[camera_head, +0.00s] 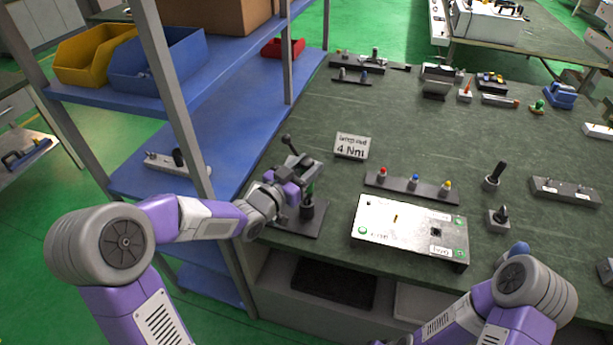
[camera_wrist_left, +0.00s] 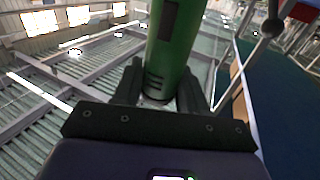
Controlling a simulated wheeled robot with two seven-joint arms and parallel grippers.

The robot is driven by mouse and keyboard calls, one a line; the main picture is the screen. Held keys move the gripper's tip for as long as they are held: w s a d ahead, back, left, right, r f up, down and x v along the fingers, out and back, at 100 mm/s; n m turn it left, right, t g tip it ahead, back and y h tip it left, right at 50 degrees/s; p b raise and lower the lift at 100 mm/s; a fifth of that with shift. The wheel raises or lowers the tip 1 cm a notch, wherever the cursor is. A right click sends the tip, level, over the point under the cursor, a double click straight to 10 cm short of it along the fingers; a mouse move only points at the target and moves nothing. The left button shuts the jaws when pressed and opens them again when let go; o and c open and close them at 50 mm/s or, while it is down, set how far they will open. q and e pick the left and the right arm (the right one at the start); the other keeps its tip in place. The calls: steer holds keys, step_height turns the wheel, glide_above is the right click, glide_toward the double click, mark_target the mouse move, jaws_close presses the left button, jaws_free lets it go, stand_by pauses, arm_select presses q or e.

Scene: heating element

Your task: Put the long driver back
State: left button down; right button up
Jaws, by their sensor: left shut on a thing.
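My left gripper (camera_head: 306,187) is shut on the green long driver (camera_head: 311,188), at the left front of the dark green table. In the left wrist view the driver (camera_wrist_left: 174,45) is a thick green cylinder with a dark strip, between the two dark fingers (camera_wrist_left: 160,95). Below the gripper is a black round piece (camera_head: 307,210) on a grey base plate (camera_head: 290,222). Whether the driver touches that piece I cannot tell. A grey stand head with a ball-ended lever (camera_head: 290,142) rises behind the gripper. The lever knob also shows in the wrist view (camera_wrist_left: 272,28). My right gripper is out of view.
A white panel box (camera_head: 400,225) lies right of the stand. Behind it is a rack with red, blue and yellow-topped pieces (camera_head: 413,187). A torque card (camera_head: 351,147) stands farther back.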

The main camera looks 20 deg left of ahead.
arm_select(q)
step_height(320, 180, down, 2)
steer(key=shift+f, duration=0.1)
steer(key=shift+f+b, duration=0.15)
steer(key=shift+b, duration=0.25)
steer(key=c, duration=0.6)
jaws_free()
steer(key=shift+s+r+p, duration=0.15)
steer(key=shift+r+p, duration=0.05)
steer(key=shift+p, duration=0.15)
steer(key=v, duration=1.1)
steer(key=shift+s+a+f+p, duration=0.1)
steer(key=shift+s+a+p, duration=0.15)
steer(key=shift+s+p, duration=0.15)
steer(key=shift+w, duration=0.1)
